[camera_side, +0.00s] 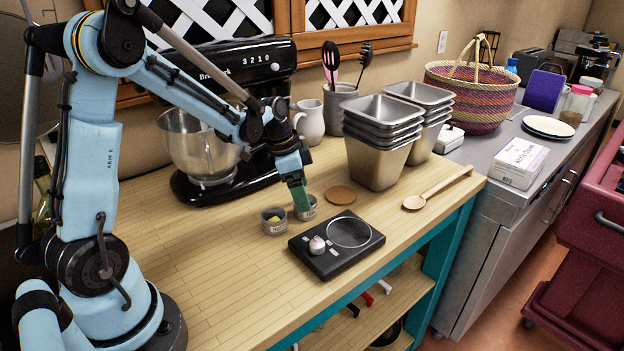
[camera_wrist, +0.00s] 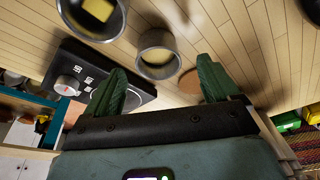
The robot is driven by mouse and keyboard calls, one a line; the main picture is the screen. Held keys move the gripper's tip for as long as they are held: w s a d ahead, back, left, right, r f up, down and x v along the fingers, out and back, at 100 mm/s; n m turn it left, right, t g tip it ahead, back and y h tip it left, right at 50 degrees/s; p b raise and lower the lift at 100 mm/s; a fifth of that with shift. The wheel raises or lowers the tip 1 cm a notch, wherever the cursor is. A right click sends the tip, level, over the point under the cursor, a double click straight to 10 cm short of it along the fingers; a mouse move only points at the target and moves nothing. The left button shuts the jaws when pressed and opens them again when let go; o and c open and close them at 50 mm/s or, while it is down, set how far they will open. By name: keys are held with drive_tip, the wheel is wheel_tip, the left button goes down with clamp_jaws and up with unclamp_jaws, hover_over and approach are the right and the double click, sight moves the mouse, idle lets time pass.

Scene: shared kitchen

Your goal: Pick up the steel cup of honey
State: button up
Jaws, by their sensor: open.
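Two small steel cups stand side by side on the wooden worktop. The left cup (camera_side: 274,226) holds something yellow; it also shows at the top left of the wrist view (camera_wrist: 70,22). The right cup (camera_side: 309,213) stands by my gripper (camera_side: 301,200), which partly covers it in the side view. In the wrist view this cup (camera_wrist: 158,38) lies just beyond the gap between my open green fingers (camera_wrist: 160,80); its contents look dull and are unclear. The cup labels are too small to read surely, so I cannot confirm which holds honey. My gripper holds nothing.
A black scale (camera_side: 342,267) with a round plate and a small white item lies close to the right of the cups. A brown disc (camera_side: 340,195) lies behind it. The stand mixer (camera_side: 200,150) is behind left, and stacked steel pans (camera_side: 378,160) are behind right. The front-left worktop is clear.

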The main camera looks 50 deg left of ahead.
drive_tip(key=shift+x, duration=2.05)
drive_tip(key=shift+c, duration=0.5)
drive_tip(key=c, duration=1.1)
